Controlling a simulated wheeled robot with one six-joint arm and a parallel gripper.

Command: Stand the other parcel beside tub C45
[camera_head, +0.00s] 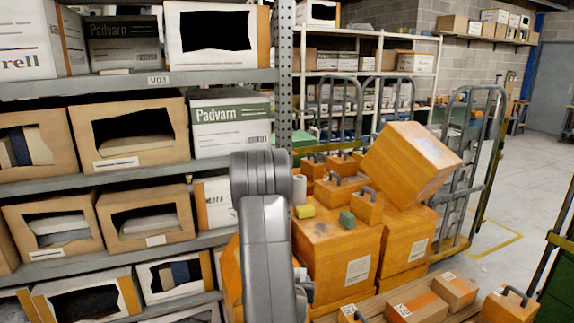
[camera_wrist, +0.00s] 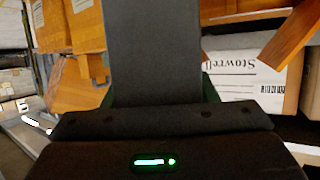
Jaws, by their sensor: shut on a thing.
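My gripper (camera_wrist: 160,112) shows in the wrist view as a dark body with a broad dark slab rising from it. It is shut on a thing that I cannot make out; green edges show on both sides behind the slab. In the head view my arm hides the gripper. No tub marked C45 can be read in either view.
Shelves (camera_head: 130,175) with open-fronted boxes fill the left. Large orange boxes (camera_head: 335,250) carry small handled ones; a tilted box (camera_head: 411,160) leans on top. A wheeled cage (camera_head: 475,150) stands behind. Clear floor (camera_head: 515,215) lies at the right.

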